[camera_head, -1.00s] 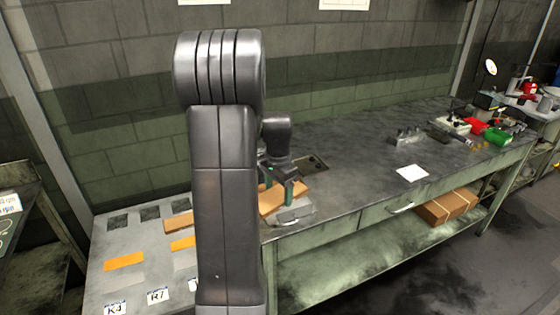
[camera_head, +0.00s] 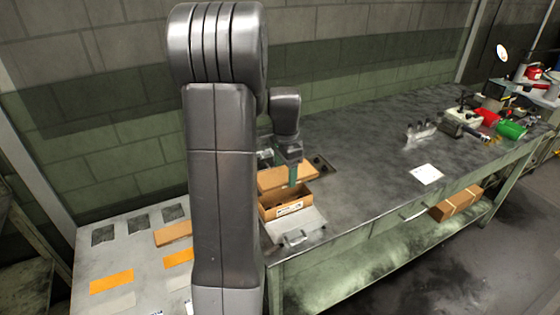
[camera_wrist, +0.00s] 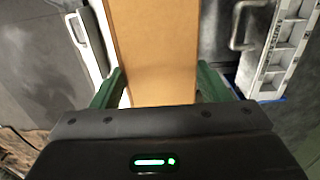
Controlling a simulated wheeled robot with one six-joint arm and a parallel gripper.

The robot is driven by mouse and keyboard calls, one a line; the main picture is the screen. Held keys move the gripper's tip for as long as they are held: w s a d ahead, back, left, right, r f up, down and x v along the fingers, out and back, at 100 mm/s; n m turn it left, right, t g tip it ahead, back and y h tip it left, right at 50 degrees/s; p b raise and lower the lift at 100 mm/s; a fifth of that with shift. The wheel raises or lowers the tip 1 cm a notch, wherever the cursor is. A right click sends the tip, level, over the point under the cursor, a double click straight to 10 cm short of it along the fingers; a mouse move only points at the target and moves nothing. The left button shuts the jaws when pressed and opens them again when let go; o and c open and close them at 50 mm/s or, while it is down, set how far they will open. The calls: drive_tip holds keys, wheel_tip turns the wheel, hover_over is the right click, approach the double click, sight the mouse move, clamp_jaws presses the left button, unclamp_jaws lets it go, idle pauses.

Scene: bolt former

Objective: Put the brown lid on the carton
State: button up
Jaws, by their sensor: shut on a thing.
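The brown lid (camera_head: 284,178) is a flat board held between the green fingers of my gripper (camera_head: 291,174). In the head view it hangs over or just behind the far side of the carton. In the wrist view the lid (camera_wrist: 155,50) runs lengthwise away from my gripper (camera_wrist: 160,86), with a finger on each side. The open brown carton (camera_head: 290,209) stands on the bench with a white label on its front and a dark inside. My arm hides its left part. I cannot tell whether lid and carton touch.
A grey metal plate with a handle (camera_head: 295,233) lies in front of the carton. A grey table (camera_head: 105,258) at left bears orange strips and a brown board (camera_head: 172,233). White paper (camera_head: 426,174) and a metal fixture (camera_head: 420,132) lie right. The mid-bench is mostly clear.

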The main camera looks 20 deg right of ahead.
drive_tip(key=shift+s+f+b, duration=0.15)
drive_tip(key=shift+f+b, duration=0.45)
drive_tip(key=shift+f, duration=0.05)
drive_tip(key=shift+f+b, duration=1.35)
drive_tip(key=shift+f, duration=0.45)
drive_tip(key=shift+a+f+b, duration=0.1)
drive_tip(key=shift+f+b, duration=0.55)
drive_tip(key=shift+f, duration=0.6)
drive_tip(key=o, duration=1)
wheel_tip(320, 180, up, 14)
drive_tip(key=shift+f, duration=0.1)
